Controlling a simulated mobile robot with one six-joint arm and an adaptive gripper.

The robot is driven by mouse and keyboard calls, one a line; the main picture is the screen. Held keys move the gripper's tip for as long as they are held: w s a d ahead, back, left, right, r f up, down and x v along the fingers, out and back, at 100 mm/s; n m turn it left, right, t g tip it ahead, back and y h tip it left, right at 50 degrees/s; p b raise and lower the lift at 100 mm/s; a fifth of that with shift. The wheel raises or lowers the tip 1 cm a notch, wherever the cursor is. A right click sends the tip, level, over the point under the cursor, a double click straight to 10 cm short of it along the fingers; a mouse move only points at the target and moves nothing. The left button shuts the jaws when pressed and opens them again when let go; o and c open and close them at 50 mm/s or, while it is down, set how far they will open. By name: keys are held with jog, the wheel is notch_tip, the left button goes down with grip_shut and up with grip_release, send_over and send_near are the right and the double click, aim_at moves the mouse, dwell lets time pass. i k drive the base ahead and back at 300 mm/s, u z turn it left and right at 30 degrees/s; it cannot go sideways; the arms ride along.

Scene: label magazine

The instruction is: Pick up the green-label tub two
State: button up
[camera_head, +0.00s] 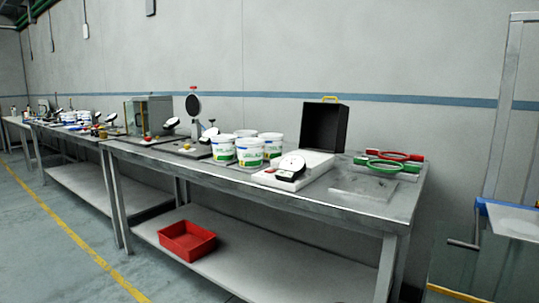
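Several white tubs with lids stand together on a dark flat base on the near bench. Two in front show green labels: a left green-label tub (223,148) and a right green-label tub (250,153). Another tub (271,146) stands behind on the right, with some green low on its side. A further tub (245,133) at the back is mostly hidden. I cannot tell which one is tub two. My gripper is not in view.
A scale-like device (291,167) sits close right of the tubs. An open black case (324,125) stands behind it. A red bin (187,241) is on the lower shelf. Floor in front is clear.

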aim_at(250, 150)
jog(key=i, duration=1.05)
jog(key=u, duration=0.3)
